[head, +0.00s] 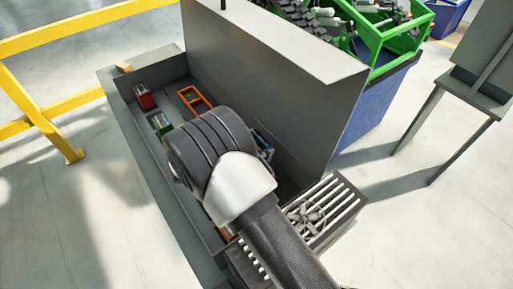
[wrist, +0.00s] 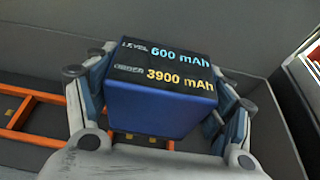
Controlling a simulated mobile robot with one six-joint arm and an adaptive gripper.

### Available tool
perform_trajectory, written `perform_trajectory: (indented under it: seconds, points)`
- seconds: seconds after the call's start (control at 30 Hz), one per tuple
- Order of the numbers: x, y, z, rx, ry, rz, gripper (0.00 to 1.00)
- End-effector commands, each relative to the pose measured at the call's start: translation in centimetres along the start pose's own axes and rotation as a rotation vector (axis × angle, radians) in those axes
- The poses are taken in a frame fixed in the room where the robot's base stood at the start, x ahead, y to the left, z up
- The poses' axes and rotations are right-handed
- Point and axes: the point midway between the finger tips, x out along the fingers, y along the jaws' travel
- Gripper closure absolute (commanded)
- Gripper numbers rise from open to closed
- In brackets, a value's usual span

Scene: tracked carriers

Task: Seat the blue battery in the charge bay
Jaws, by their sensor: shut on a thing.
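The blue battery (wrist: 160,108) is between the two fingers of my gripper (wrist: 165,88) in the wrist view. Its dark top label reads 600 mAh and 3900 mAh. The fingers press on its left and right sides. In the head view my arm hides most of the gripper and battery. An orange frame (head: 195,100) lies on the floor of the grey trough; its rails also show left of the battery in the wrist view (wrist: 72,104). I cannot tell whether this frame is the charge bay, or whether the battery touches the floor.
A red block (head: 145,97) and a green block (head: 160,123) stand along the trough's left side. A tall grey panel (head: 270,50) walls its right side. A vented unit with a fan (head: 310,213) sits at the near end. Yellow railing (head: 85,20) stands left.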

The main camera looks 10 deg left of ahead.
Motion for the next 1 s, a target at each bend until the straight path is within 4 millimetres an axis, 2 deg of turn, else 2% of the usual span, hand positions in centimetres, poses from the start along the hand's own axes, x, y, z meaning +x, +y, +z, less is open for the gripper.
perform_trajectory:
  seconds: [0.27,0.47,1.0]
  points:
    - [-0.1,0.1,0.2,0.003,-0.002,0.001,0.78]
    - [0.0,0.1,-0.3,0.003,0.001,0.001,0.78]
    - [1.5,0.1,-4.4,0.002,0.001,0.001,0.78]
